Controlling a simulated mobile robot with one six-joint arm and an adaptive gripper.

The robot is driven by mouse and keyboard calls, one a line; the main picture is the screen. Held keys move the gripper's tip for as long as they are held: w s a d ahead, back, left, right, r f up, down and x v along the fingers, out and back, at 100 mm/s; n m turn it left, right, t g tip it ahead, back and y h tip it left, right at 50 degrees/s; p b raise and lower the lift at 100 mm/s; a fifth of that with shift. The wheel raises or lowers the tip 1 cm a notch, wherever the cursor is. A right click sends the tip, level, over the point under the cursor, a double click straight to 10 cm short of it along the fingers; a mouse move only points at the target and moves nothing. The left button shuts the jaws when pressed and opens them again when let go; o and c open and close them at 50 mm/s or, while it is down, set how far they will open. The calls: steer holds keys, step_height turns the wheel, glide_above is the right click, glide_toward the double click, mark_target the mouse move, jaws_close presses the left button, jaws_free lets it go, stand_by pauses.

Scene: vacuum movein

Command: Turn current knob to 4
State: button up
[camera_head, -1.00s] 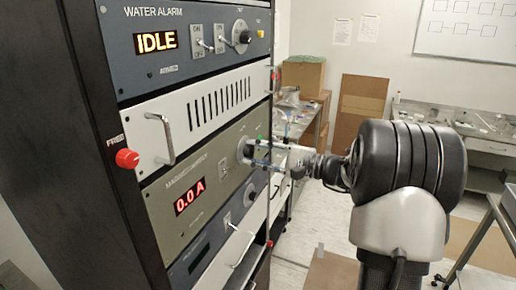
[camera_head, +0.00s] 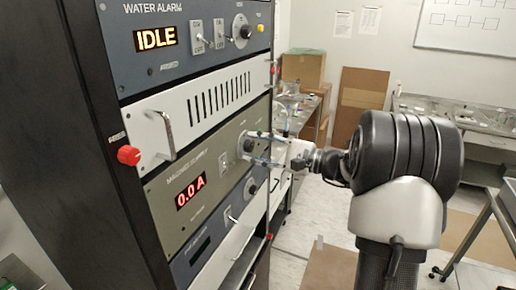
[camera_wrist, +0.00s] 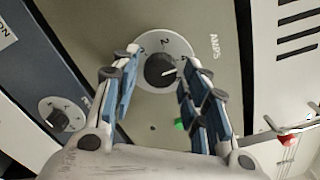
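The current knob (camera_wrist: 160,70) is black, on a round white dial marked AMPS in the wrist view. Its white pointer line points right in that picture; the number beside it is too blurred to read. My gripper (camera_wrist: 158,64) is open, with one blue-padded finger on each side of the knob. Gaps show between the pads and the knob. In the head view my gripper (camera_head: 256,148) is at the dial (camera_head: 244,145) on the magnet supply panel (camera_head: 160,205) and hides most of the knob. The red display (camera_head: 190,191) reads 0.0 A.
The water alarm panel (camera_head: 190,50), showing IDLE, is higher in the rack. A red knob (camera_head: 129,155) is on the rack's left post. A green light (camera_wrist: 180,125) is near my right finger. Another dial (camera_wrist: 61,116) is on the blue panel. Open floor lies right of the rack.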

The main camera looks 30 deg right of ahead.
steer(key=shift+o, duration=0.7)
steer(key=v, duration=1.2)
